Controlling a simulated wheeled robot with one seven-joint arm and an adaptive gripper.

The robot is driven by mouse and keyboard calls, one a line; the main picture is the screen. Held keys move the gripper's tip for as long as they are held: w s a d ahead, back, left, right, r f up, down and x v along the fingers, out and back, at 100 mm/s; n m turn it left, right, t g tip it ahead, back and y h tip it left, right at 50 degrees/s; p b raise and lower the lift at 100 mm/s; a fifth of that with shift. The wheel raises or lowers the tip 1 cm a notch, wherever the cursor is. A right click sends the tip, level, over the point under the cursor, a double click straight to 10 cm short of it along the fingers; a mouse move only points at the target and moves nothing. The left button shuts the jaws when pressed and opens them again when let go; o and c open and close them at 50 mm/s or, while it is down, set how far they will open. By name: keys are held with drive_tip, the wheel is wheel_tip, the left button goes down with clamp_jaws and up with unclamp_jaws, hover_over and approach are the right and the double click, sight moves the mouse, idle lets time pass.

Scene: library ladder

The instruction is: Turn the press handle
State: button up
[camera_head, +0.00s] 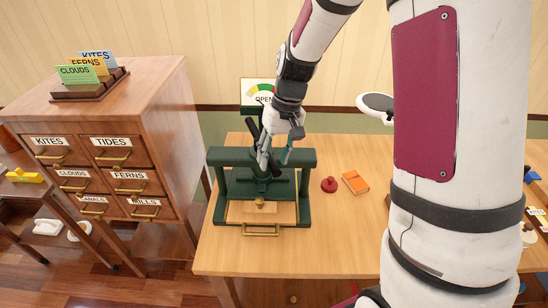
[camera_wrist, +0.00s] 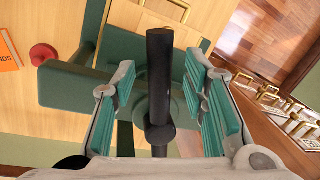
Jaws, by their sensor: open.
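The dark green press (camera_head: 305,178) stands on the wooden table, with a wooden drawer with a brass pull at its front. It also shows below the fingers in the wrist view (camera_wrist: 75,88). The black press handle (camera_wrist: 160,75) is a bar on the central screw. In the wrist view it lies between my open fingers, with a gap on both sides. In the head view my gripper (camera_head: 273,160) is over the top of the press and hides part of the handle (camera_head: 253,129).
A sign reading OPEN with a coloured dial (camera_head: 262,91) stands behind. A labelled drawer cabinet (camera_head: 150,120) is at the left. The table front is clear.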

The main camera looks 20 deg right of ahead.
drive_tip(key=shift+a+f, duration=0.1)
drive_tip(key=shift+f, duration=0.3)
clamp_jaws()
drive_tip(key=shift+w+a+m+t+p, duration=0.25)
drive_tip(key=shift+a+m, duration=0.6)
drive_tip(key=shift+m, duration=0.3)
drive_tip(key=shift+w+a+m+t+p, duration=0.2)
drive_tip(key=shift+a+m+p, duration=0.1)
drive_tip(key=shift+a+m, duration=0.65)
drive_tip(key=shift+w+a+m+t+p, duration=0.2)
drive_tip(key=shift+a+m, duration=0.5)
drive_tip(key=shift+m, duration=0.6)
